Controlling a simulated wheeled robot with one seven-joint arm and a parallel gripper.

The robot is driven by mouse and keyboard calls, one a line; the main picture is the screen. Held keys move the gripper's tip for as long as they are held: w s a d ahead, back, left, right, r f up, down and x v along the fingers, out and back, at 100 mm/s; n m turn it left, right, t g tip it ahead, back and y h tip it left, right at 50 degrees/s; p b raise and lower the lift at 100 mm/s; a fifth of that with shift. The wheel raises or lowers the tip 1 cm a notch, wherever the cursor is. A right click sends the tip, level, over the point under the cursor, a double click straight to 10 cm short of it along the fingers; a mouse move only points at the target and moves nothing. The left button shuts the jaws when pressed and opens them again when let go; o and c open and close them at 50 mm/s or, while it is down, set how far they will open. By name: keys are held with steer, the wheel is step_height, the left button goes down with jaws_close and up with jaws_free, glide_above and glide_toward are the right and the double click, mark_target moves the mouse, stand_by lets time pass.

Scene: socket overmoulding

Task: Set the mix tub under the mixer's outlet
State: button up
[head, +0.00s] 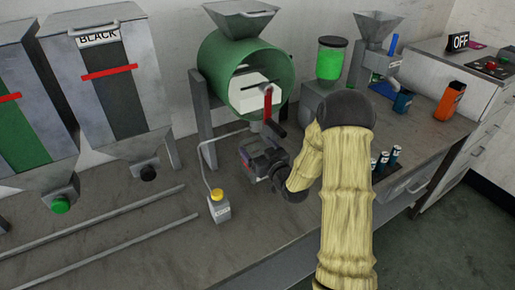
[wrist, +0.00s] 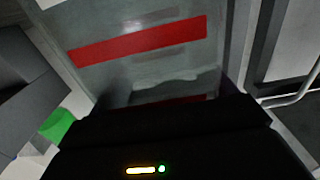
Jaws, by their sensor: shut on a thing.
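The mixer (head: 219,60) is a green drum with a grey hopper on top and a red lever in front; its outlet is below the drum. My gripper (head: 251,163) is low, just under the mixer's drum, and reaches in from the right. It is shut on the mix tub, which is mostly hidden by the dark gripper in the head view. In the wrist view a grey pane with a red band (wrist: 140,40) stands beyond the black gripper body; I cannot tell whether it is part of the tub or a hopper behind.
The BLACK hopper (head: 105,75) and a green-windowed hopper stand left. Several small vials (head: 384,162) lie right. The front left bench holds two rails.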

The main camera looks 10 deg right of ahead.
steer(key=shift+s+d, duration=0.1)
steer(key=shift+f, duration=0.15)
steer(key=o, duration=1.3)
steer(key=shift+c, duration=0.2)
steer(key=shift+s+r, duration=0.1)
steer(key=shift+r, duration=0.15)
steer(key=b+v, duration=0.1)
steer(key=v, duration=1)
steer(key=shift+s+b, duration=0.3)
steer(key=shift+s, duration=0.05)
